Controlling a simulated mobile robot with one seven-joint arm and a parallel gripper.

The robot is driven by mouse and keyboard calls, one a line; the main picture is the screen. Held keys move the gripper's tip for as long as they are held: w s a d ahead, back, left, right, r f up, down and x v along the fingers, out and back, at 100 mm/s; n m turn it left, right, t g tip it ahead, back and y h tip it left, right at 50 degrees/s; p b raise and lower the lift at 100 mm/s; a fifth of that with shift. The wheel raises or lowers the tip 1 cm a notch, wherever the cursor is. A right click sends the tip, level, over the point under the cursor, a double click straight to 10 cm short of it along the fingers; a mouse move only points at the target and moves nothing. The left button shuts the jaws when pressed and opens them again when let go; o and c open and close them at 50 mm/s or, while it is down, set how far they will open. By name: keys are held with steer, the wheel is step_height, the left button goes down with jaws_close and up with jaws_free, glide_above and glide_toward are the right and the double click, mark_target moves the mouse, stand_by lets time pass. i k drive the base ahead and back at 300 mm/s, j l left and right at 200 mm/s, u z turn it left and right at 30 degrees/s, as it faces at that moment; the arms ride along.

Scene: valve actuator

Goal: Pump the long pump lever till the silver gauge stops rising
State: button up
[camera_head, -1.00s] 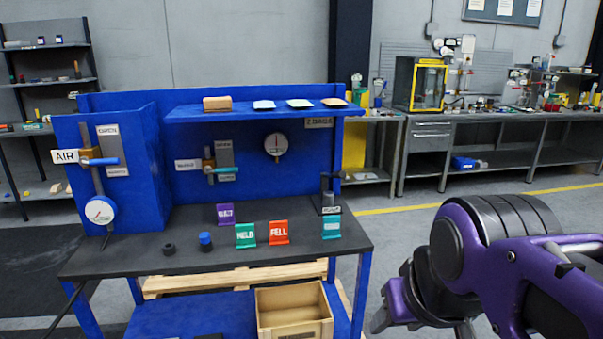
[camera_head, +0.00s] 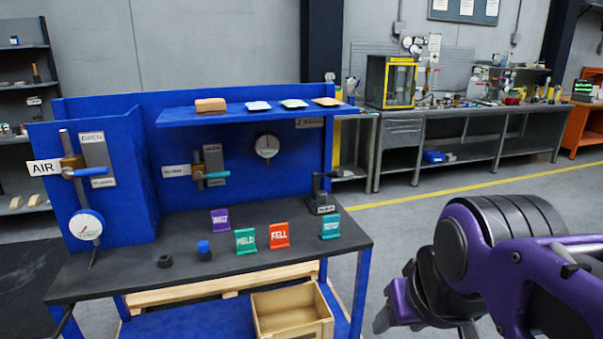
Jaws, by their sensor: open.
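A small black pump (camera_head: 319,194) stands at the back right of the bench top, with a label at its foot. A dark arm sticks out to its right near the top, apparently the lever, too small to see well. A round white-faced gauge (camera_head: 267,146) hangs on the blue back panel. A second white-faced gauge (camera_head: 86,225) is at the left; its rim looks grey. Both needles are too small to read. My gripper (camera_head: 388,316) is at the lower right, only partly visible beneath my purple arm, in front of and right of the bench, touching nothing.
The dark bench top (camera_head: 130,262) carries several coloured label stands and two small knobs. A blue shelf (camera_head: 235,115) overhangs the back. A wooden crate (camera_head: 292,313) sits below. Floor right of the bench is clear.

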mark_target(338, 173)
steer(key=i+l, duration=0.3)
steer(key=l, duration=0.15)
steer(key=i+l, duration=0.25)
steer(key=l, duration=0.25)
steer(key=i+l, duration=0.3)
steer(key=l, duration=0.15)
